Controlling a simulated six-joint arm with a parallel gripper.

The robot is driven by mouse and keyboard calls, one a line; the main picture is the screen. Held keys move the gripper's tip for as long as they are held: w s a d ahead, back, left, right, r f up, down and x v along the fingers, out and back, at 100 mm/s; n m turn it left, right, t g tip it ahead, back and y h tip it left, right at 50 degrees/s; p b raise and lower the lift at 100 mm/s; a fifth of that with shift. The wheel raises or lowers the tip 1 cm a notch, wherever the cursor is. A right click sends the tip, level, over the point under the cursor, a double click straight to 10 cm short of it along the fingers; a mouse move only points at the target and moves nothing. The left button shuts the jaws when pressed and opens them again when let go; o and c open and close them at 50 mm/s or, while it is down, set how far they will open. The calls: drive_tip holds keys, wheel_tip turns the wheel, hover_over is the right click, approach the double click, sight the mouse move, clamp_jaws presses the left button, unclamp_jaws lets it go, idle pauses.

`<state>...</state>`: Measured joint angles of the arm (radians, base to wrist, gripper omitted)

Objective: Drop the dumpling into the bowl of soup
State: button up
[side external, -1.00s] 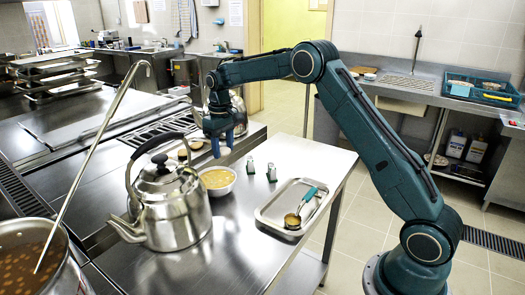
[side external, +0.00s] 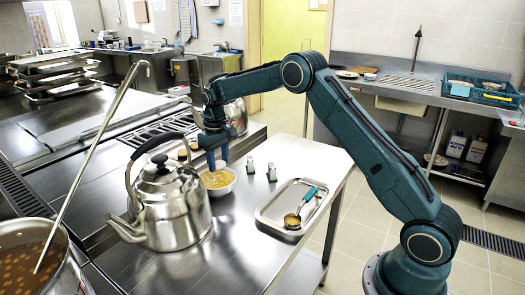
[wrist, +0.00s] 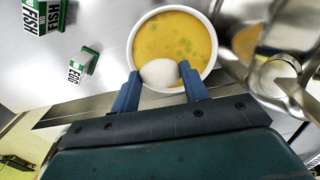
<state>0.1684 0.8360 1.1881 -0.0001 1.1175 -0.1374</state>
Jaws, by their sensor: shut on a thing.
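My gripper (side external: 218,160) is shut on the dumpling (wrist: 160,72), a pale rounded lump between the two blue fingers (wrist: 160,90) in the wrist view. The white bowl (side external: 221,193) of yellow-brown soup stands on the steel counter, just under the fingers in the side view. In the wrist view the soup (wrist: 182,35) has greenish bits in it, and the dumpling overlaps the bowl's near edge. The exact height of the dumpling above the soup is hard to tell. The dumpling is not clear in the side view.
A steel kettle (side external: 172,210) stands close to the left of the bowl. A metal tray (side external: 268,213) with a ladle (side external: 295,218) lies farther right. A large pot (side external: 35,270) is at front left.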

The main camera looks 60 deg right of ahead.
sight(219, 162)
drive_tip(key=shift+f, duration=1.2)
drive_tip(key=o, duration=1)
drive_tip(key=shift+o, duration=0.2)
wheel_tip(219, 162, up, 14)
drive_tip(key=shift+s, duration=0.1)
